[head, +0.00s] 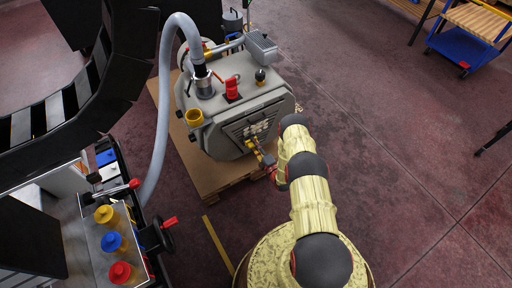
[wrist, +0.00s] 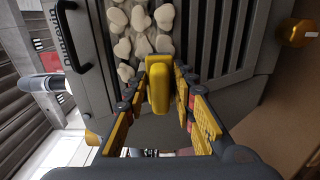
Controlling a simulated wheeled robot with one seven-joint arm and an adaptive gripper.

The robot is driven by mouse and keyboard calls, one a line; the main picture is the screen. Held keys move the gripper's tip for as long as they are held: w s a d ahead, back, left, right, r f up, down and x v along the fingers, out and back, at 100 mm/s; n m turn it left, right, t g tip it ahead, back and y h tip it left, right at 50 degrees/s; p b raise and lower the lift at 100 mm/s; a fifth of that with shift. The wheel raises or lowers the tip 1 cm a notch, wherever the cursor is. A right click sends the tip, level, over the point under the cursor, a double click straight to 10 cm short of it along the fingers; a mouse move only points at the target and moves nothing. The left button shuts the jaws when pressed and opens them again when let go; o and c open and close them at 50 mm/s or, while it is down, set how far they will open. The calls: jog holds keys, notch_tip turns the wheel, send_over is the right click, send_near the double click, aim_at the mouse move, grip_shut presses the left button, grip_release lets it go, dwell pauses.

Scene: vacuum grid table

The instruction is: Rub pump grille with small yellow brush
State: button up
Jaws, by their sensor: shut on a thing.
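The pump (head: 228,105) is a big grey unit with a dark slotted grille (head: 252,128) on the side facing my arm. In the wrist view the grille (wrist: 222,40) fills the upper part, with pale lumps (wrist: 140,40) clustered over its left slots. My gripper (head: 264,160) is in front of the lower part of the grille. It is shut on the small yellow brush (wrist: 158,88), which stands between the fingers and points at the grille just below the lumps. The brush's far end is hidden, so I cannot tell whether it touches.
The pump stands on a wooden pallet (head: 207,175). A grey hose (head: 163,95) curves down on its left. A panel with yellow, blue and red knobs (head: 113,242) is at lower left. A blue cart (head: 466,48) stands at upper right.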

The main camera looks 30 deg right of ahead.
jog(key=shift+w, duration=0.95)
dwell(0.6)
jog(key=shift+d, duration=0.1)
